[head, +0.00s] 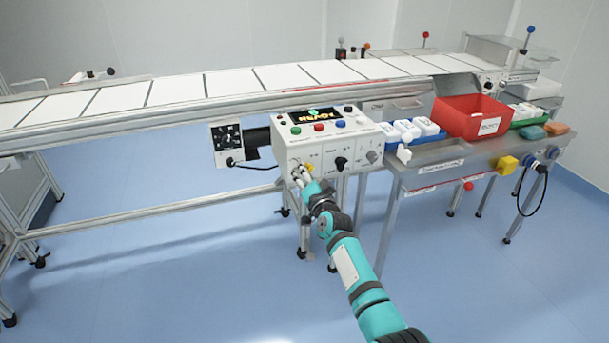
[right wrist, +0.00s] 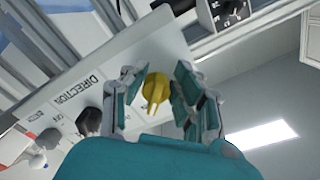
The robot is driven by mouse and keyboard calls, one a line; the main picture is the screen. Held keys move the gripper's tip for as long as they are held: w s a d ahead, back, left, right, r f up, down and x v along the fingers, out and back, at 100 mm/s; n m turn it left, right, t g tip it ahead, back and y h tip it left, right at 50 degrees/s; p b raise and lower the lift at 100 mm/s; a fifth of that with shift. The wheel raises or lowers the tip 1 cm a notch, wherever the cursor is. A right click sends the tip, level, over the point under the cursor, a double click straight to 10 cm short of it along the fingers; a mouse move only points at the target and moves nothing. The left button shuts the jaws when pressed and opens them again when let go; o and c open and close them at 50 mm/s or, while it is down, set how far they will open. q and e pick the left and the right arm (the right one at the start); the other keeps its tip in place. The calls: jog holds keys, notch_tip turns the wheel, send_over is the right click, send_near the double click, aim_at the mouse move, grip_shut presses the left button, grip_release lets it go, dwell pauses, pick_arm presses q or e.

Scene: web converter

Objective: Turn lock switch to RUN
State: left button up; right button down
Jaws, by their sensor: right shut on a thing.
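The white control box (head: 322,150) hangs at the front of the conveyor. A yellow rotary switch (head: 309,167) sits at the left of its lower face; its label cannot be read. In the right wrist view the yellow switch (right wrist: 156,92) lies between the fingers of my right gripper (right wrist: 158,98), with its narrow tab pointing down in the picture. My right gripper (head: 301,177) is shut on the switch. The fingers partly cover it in the head view. My left gripper is not in view.
A black knob (head: 341,163) and a grey knob (head: 371,156) sit right of the yellow switch. A lit display (head: 317,115) and coloured buttons are above. A side table with a red bin (head: 472,118) stands at right. The floor in front is clear.

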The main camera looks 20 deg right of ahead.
jog(key=shift+f, duration=0.1)
jog(key=c, duration=1.1)
grip_release()
jog(key=shift+d, duration=0.1)
jog(key=s, duration=1.2)
jog(key=shift+d, duration=0.2)
